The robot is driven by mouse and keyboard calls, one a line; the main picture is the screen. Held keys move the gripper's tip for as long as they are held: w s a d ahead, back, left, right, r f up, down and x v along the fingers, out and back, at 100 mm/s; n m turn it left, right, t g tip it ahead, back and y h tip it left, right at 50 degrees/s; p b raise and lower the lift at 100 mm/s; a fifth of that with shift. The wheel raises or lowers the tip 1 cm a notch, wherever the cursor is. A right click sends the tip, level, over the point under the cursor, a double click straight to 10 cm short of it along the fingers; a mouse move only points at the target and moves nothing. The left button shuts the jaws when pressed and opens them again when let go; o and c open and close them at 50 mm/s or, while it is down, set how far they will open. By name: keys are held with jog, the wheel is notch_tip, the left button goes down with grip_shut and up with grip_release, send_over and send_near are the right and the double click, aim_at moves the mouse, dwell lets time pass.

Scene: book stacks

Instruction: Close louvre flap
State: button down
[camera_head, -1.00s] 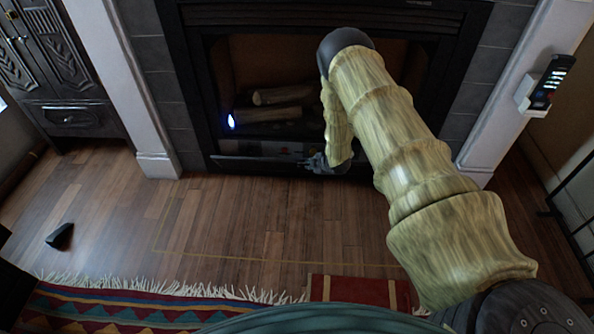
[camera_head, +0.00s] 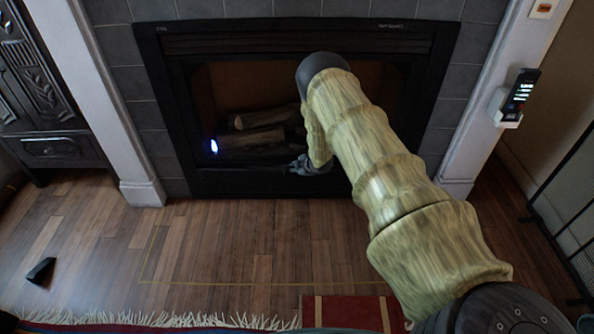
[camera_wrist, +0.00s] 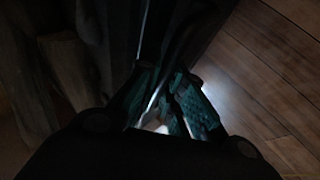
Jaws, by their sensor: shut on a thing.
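The louvre flap (camera_head: 245,183) is the dark panel along the bottom of the black fireplace. In the head view it stands roughly upright, facing the room, below the logs. Whether it is fully flush with the frame I cannot tell. My gripper (camera_head: 298,166) is at the flap's upper edge, right of its middle, under my bent arm. In the wrist view my gripper (camera_wrist: 165,88) has its dark green fingers closed about a thin edge that looks like the flap's. The exact contact is dark and hard to see.
A remote (camera_head: 521,92) hangs on the right pillar. A dark block (camera_head: 41,270) lies on the wooden floor at left.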

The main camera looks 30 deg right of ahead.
jog(key=c, duration=1.5)
grip_release()
jog(key=shift+c, duration=0.2)
jog(key=shift+r, duration=0.1)
jog(key=v, duration=1.2)
